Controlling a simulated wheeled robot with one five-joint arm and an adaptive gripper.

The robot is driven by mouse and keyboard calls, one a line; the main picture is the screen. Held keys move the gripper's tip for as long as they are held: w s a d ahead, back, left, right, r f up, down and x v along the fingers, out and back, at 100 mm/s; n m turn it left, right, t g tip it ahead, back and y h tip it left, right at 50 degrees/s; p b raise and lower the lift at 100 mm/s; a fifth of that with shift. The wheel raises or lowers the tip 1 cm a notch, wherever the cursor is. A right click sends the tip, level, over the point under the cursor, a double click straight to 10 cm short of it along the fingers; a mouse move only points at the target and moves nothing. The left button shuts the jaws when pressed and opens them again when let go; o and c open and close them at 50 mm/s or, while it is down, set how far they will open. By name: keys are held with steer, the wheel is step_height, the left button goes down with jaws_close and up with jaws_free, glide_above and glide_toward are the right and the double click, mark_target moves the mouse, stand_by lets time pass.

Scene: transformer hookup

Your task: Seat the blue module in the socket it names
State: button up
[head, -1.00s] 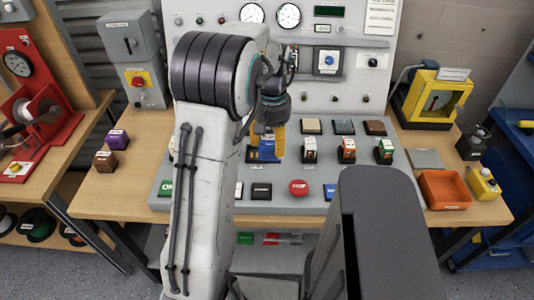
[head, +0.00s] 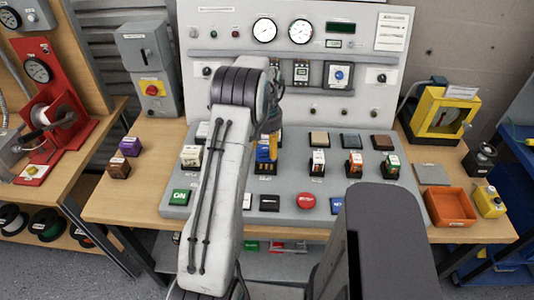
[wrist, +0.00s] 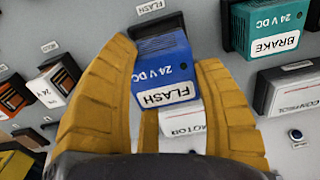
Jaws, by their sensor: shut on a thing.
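The blue module (wrist: 163,70), marked FLASH and 24 V DC, sits between the two yellow fingers of my gripper (wrist: 175,95) in the wrist view. My gripper is shut on it. A dark slotted part (wrist: 158,25) shows at the module's far end, beside a panel label reading FLASH (wrist: 150,6). I cannot tell whether the module is seated in a socket or just above it. In the head view the blue module (head: 265,153) is over the sloped grey console, with my gripper (head: 268,140) at it, partly hidden by my arm.
A teal BRAKE module (wrist: 265,28) stands right of my gripper in the wrist view. White, orange and green modules (head: 354,164) stand along the console (head: 335,185). A red button (head: 306,201) is near its front. An orange bin (head: 450,207) sits on the right.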

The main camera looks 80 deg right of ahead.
mark_target(267, 155)
steer(key=shift+f+p, duration=0.5)
steer(key=shift+f, duration=1.5)
steer(key=shift+f, duration=0.15)
steer(key=o, duration=1.2)
steer(key=shift+o, duration=0.2)
step_height(267, 155, up, 12)
steer(key=shift+r+b, duration=0.2)
steer(key=shift+b, duration=0.35)
